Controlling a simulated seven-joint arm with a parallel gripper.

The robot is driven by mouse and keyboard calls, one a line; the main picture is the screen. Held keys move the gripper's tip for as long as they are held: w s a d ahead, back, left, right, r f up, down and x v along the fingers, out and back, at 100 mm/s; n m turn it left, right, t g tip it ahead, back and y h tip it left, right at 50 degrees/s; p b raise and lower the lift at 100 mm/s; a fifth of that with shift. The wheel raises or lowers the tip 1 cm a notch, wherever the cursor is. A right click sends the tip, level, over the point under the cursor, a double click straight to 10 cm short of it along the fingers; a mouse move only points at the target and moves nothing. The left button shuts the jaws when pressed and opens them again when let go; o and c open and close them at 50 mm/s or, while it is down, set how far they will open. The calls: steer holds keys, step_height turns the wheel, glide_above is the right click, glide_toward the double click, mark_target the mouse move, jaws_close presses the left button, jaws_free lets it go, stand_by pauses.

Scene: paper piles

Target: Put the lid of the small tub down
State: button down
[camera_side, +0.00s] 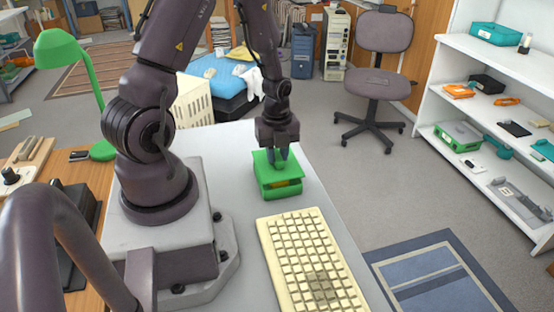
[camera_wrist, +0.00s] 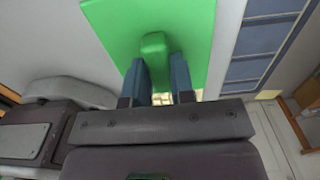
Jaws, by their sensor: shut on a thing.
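The small green tub (camera_side: 279,193) stands on the grey table, with a dark gap and something yellowish showing in its front. Its green lid (camera_side: 262,161) is over the top of the tub; I cannot tell whether it rests on the rim or is just above it. In the wrist view the lid (camera_wrist: 110,25) is a flat green plate with a raised block handle (camera_wrist: 155,45). My gripper (camera_side: 278,155) points down and is shut on this handle. In the wrist view its two blue-grey fingers (camera_wrist: 160,80) are on either side of the handle.
A cream keyboard (camera_side: 308,262) lies on the table in front of the tub. A green desk lamp (camera_side: 88,85) stands on the wooden desk at left. An office chair (camera_side: 378,75) and white shelves (camera_side: 500,110) stand beyond the table. The table beside the tub is bare.

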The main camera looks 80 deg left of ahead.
steer(key=r, duration=0.7)
steer(key=shift+s+a+r, duration=0.1)
steer(key=shift+s+a, duration=0.1)
steer(key=shift+a, duration=0.15)
steer(key=s+a+n, duration=0.4)
steer(key=s+a, duration=0.3)
steer(key=shift+n, duration=0.3)
steer(key=w+a+f, duration=0.2)
steer(key=a, duration=0.1)
steer(key=w+a+f, duration=0.5)
steer(key=a+f, duration=0.1)
steer(key=shift+w+a+f, duration=0.1)
steer(key=shift+w+a, duration=0.2)
steer(key=shift+w, duration=0.1)
steer(key=shift+w+a+f, duration=0.25)
steer(key=shift+a+f, duration=0.05)
steer(key=shift+f, duration=1.75)
steer(key=c, duration=1)
jaws_free()
steer(key=shift+f, duration=0.1)
